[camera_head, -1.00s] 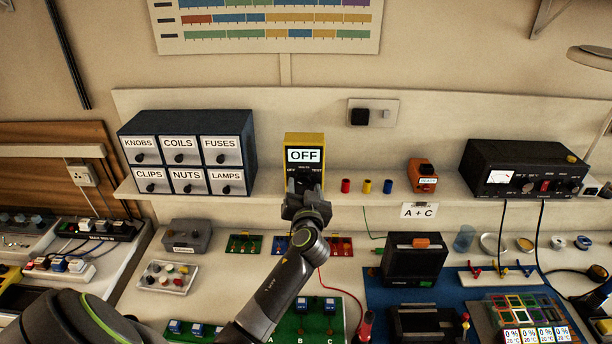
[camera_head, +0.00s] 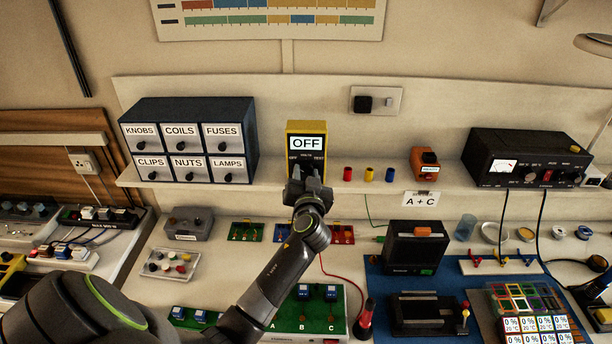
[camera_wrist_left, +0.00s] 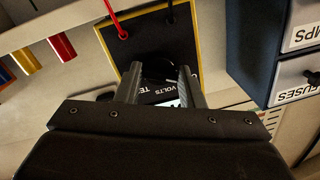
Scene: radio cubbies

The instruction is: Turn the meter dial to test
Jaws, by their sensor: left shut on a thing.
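The yellow-edged meter (camera_head: 306,128) stands on the shelf, with a black face and a display reading OFF. OFF and TEST marks are printed below the display. My left gripper (camera_head: 307,180) is at the lower part of its face and hides the dial in the head view. In the left wrist view, the meter (camera_wrist_left: 154,38) appears upside down. There the two fingers of my left gripper (camera_wrist_left: 160,84) are shut on the dark dial (camera_wrist_left: 158,68), which is partly hidden between them. My right gripper is not in view.
Labelled drawers (camera_head: 188,140) stand left of the meter. Red (camera_head: 347,174), yellow and blue cylinders and an orange device (camera_head: 425,163) stand to its right on the shelf (camera_head: 270,180). A black power unit (camera_head: 528,158) is farther right. Bench items lie below my arm.

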